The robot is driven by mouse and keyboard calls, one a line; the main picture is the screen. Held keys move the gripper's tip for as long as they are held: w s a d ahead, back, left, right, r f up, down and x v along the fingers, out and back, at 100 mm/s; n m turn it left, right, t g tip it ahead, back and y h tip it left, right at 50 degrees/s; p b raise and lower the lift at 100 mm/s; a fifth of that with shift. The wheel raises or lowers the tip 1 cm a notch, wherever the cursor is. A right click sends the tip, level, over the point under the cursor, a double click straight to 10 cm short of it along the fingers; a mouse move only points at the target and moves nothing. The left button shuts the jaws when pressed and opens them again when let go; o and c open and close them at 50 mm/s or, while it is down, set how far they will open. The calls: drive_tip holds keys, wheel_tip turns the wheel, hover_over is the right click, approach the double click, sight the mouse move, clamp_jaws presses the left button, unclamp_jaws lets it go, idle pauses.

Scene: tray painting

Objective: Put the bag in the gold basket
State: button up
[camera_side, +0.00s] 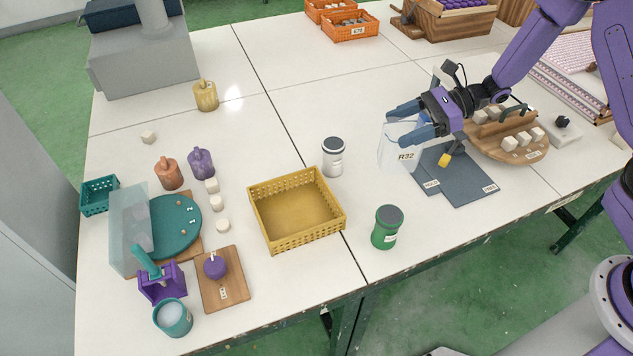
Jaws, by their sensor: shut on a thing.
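The bag (392,151) is whitish and see-through, with a label reading R32. It is upright on the right side of the table, beside dark grey mats. My gripper (408,125) has its blue fingers at the top of the bag and is shut on it. I cannot tell whether the bag's bottom touches the table. The gold basket (257,227) is a yellow perforated square tray near the middle of the table, to the left of the bag. It is empty.
A white-and-grey jar (333,158) stands between the bag and the basket. A green jar (386,228) stands right of the basket, near the front edge. Dark mats (462,186) and a round wooden board (538,152) with white cubes lie right of the bag.

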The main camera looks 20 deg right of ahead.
drive_tip(key=s+a+r+n+g, duration=0.15)
drive_tip(key=s+a, duration=0.25)
drive_tip(key=a, duration=0.4)
drive_tip(key=s+a+r+n+g, duration=0.15)
drive_tip(key=s+a, duration=0.25)
drive_tip(key=a, duration=0.4)
drive_tip(key=w+a+f, duration=0.8)
drive_tip(key=w+f, duration=0.2)
drive_tip(key=f, duration=0.2)
drive_tip(key=shift+w+a+f, duration=0.2)
drive_tip(key=shift+w+f, duration=0.05)
drive_tip(key=shift+f, duration=0.1)
drive_tip(key=shift+f, duration=0.15)
drive_tip(key=o, duration=1)
